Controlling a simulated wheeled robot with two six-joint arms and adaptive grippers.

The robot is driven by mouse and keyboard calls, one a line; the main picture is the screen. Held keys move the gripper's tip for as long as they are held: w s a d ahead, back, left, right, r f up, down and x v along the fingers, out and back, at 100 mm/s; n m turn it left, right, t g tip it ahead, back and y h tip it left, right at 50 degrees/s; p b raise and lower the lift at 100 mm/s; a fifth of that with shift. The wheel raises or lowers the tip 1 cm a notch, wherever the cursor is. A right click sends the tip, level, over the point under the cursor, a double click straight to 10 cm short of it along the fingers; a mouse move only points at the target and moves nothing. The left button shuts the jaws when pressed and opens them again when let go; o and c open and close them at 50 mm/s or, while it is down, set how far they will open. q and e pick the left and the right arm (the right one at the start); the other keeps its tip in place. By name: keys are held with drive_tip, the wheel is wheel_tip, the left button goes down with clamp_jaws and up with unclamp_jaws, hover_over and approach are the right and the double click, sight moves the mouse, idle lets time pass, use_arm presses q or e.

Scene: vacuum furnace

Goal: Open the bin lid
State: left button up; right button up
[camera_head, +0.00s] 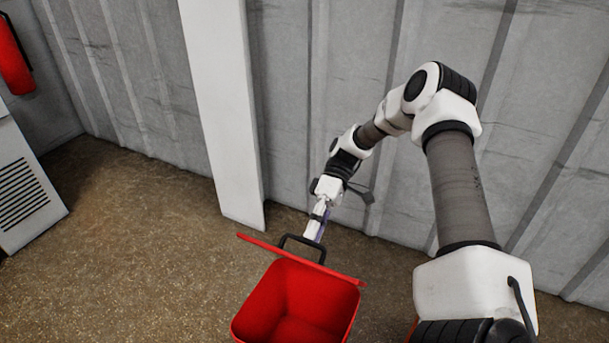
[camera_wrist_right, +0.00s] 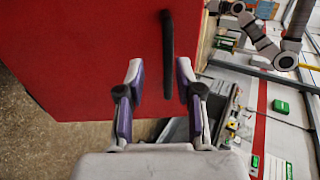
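The red bin (camera_head: 296,300) stands on the floor at the bottom centre of the head view, its inside open to sight and bare. Its red lid (camera_head: 335,273) is raised at the back rim and seen nearly edge-on. A black handle (camera_head: 290,238) sticks out from the lid's far face. My right gripper (camera_head: 314,232) is just behind the lid at the handle. In the right wrist view, the fingers (camera_wrist_right: 158,75) are apart, with the handle (camera_wrist_right: 167,50) between them and the lid's red face (camera_wrist_right: 80,50) beyond. No contact is visible. My left gripper is not identifiable.
A grey corrugated wall (camera_head: 330,60) with a white post (camera_head: 222,110) stands close behind the gripper. A white vented cabinet (camera_head: 25,180) is at the left. The brown floor (camera_head: 130,230) left of the bin is clear.

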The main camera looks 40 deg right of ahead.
drive_tip(key=shift+s+r, duration=0.15)
drive_tip(key=v, duration=1.2)
drive_tip(key=shift+a, duration=0.1)
